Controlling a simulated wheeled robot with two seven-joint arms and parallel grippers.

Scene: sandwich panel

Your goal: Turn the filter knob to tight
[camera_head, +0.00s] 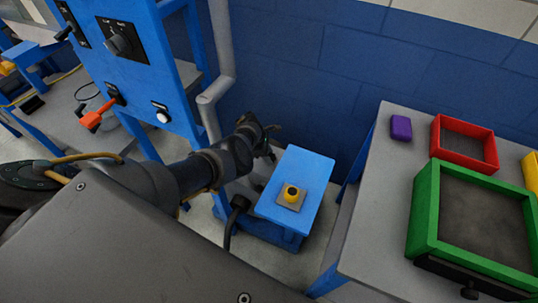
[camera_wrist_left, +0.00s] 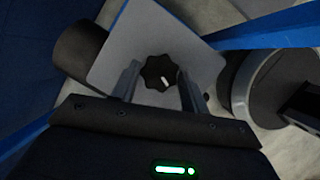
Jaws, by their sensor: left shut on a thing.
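In the head view my left gripper (camera_head: 266,140) is just behind the blue stand, near the blue wall. The gripped knob cannot be made out there. My right gripper is not in view.
A blue stand (camera_head: 312,172) bears a yellow and black button (camera_head: 291,193). A blue panel (camera_head: 148,75) with a selector knob (camera_head: 120,44) and an orange-handled lever (camera_head: 95,117) rises at left. A grey table (camera_head: 375,215) at right carries green (camera_head: 425,210) and red (camera_head: 437,138) frames and a purple block (camera_head: 401,127).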

